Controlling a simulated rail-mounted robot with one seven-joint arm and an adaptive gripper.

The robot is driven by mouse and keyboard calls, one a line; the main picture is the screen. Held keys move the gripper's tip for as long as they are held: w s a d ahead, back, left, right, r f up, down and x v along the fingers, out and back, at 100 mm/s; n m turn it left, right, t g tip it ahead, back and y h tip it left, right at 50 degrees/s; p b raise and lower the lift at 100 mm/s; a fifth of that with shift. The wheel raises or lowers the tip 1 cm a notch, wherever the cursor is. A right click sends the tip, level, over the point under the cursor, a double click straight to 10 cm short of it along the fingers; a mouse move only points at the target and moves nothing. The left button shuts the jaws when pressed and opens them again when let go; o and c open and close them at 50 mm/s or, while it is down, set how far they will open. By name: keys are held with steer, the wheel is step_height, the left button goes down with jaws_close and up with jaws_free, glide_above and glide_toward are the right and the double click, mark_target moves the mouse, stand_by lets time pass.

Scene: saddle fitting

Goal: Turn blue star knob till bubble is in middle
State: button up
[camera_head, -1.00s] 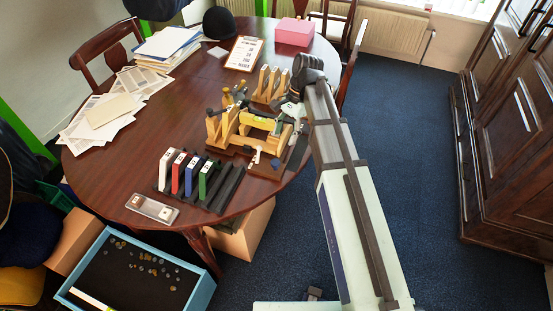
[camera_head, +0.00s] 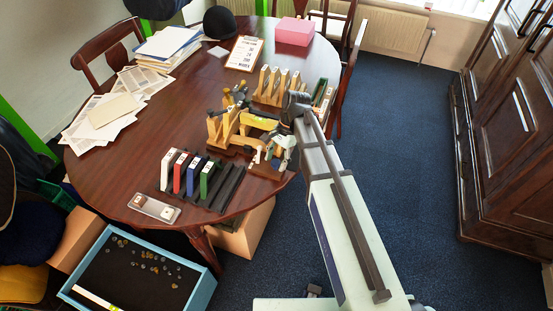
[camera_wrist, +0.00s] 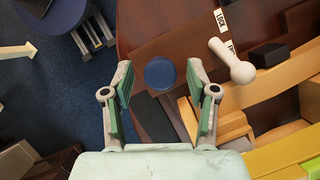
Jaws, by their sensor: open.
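The blue knob (camera_wrist: 160,73) shows in the wrist view as a round dark blue disc at the edge of the wooden fixture. Its star outline is not clear. My gripper (camera_wrist: 158,88) is open, with one finger on each side of the knob, apart from it in the picture. In the head view my gripper (camera_head: 284,150) is at the fixture's right end and hides the knob. The yellow level (camera_head: 256,119) lies on the wooden fixture (camera_head: 222,130). Part of it shows in the wrist view's lower right corner (camera_wrist: 285,160). The bubble cannot be made out.
A white lever (camera_wrist: 236,66) beside a LOCK label stands right of the knob. A rack (camera_head: 228,190) with white, red, blue and green pieces is on the near table. Wooden uprights (camera_head: 270,88) stand behind the fixture. Open floor (camera_head: 400,170) lies right of the table.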

jaws_close()
steer(key=shift+n+p, duration=0.3)
steer(key=shift+n, duration=0.4)
steer(key=shift+h, duration=0.3)
jaws_free()
steer(key=shift+r, duration=0.15)
steer(key=v, duration=1.1)
steer(key=shift+w+r, duration=0.3)
steer(key=shift+d, duration=0.15)
